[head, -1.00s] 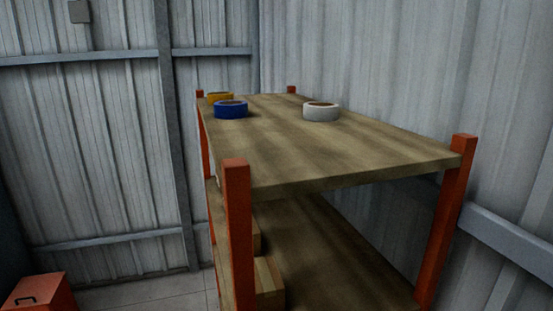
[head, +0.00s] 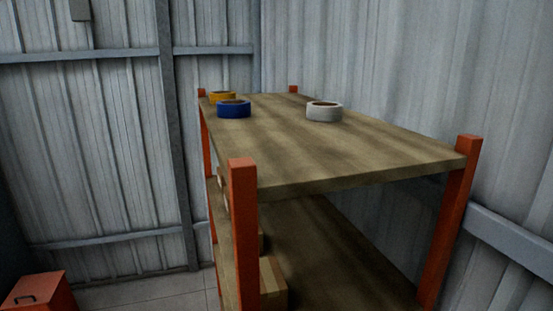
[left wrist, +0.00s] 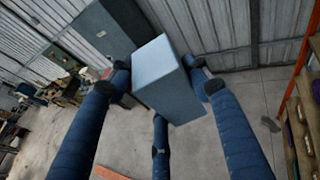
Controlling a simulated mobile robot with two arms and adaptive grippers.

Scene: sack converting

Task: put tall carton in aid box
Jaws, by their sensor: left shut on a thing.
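A pale blue-grey carton (left wrist: 168,82) is held between the dark blue fingers of my left gripper (left wrist: 163,79) in the left wrist view. The fingers press on its sides, and it is off the floor, tilted in the picture. Neither the carton nor my left gripper shows in the head view. A red box with a dark handle on top (head: 38,292) stands low at the left edge of the head view, partly cut off; I cannot tell if it is the aid box. My right gripper is in neither view.
An orange-post shelf (head: 350,160) stands ahead, with blue (head: 233,109), yellow (head: 222,97) and white (head: 324,112) tape rolls on top. A cardboard box (head: 271,278) sits on a lower board. Corrugated walls close the corner. Open floor (left wrist: 250,100) lies below the carton.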

